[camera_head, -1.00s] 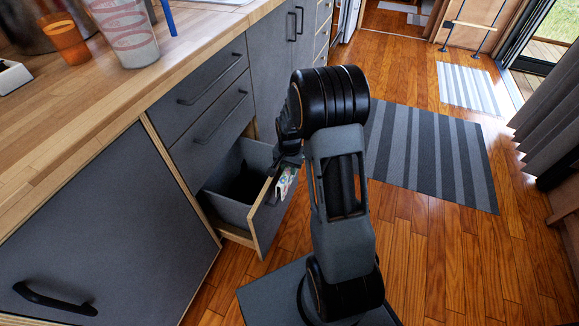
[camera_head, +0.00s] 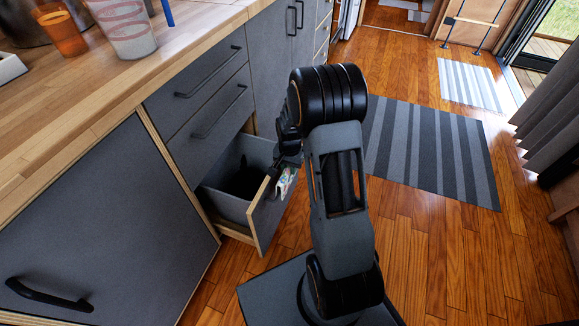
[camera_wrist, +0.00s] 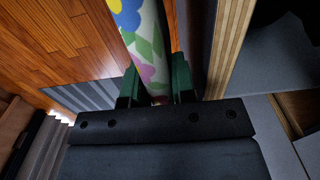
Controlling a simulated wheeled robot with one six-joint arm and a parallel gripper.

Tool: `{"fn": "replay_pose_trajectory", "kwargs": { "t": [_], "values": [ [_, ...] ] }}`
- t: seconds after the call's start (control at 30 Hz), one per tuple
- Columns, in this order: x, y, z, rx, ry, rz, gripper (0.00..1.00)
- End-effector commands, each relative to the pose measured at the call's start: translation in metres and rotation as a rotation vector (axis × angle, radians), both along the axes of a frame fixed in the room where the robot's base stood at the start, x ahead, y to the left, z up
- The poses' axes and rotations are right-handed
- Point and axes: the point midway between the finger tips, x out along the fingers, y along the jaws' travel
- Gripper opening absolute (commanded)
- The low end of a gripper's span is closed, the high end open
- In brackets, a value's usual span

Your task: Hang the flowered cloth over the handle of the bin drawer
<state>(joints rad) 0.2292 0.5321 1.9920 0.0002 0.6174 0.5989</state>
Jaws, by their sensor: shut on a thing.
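The bin drawer (camera_head: 275,218) is pulled open below two shut drawers. Its wood-edged front also shows in the wrist view (camera_wrist: 228,55). My gripper (camera_wrist: 156,88) is shut on the flowered cloth (camera_wrist: 146,42), white with blue, pink and green print, which lies between its two fingers. In the head view the cloth (camera_head: 284,182) shows as a small patch at the top of the drawer front, on its outer side. My arm hides most of the gripper there. The drawer's handle is not clearly visible, so I cannot tell whether the cloth touches it.
The counter (camera_head: 90,85) above holds an orange cup (camera_head: 62,32) and a patterned glass (camera_head: 124,28). A cabinet door with a black handle (camera_head: 48,297) is at the near left. A striped rug (camera_head: 430,155) lies on the open wood floor to the right.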

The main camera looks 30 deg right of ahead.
Motion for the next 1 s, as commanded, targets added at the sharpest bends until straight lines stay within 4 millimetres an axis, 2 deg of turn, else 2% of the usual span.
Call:
{"fn": "replay_pose_trajectory", "kwargs": {
  "t": [0.37, 1.0],
  "values": [
    [0.000, 0.000, -0.002, 0.000, 0.000, 0.000, 0.01],
    [0.000, 0.000, -0.020, -0.001, -0.001, 0.000, 0.01]
  ]
}}
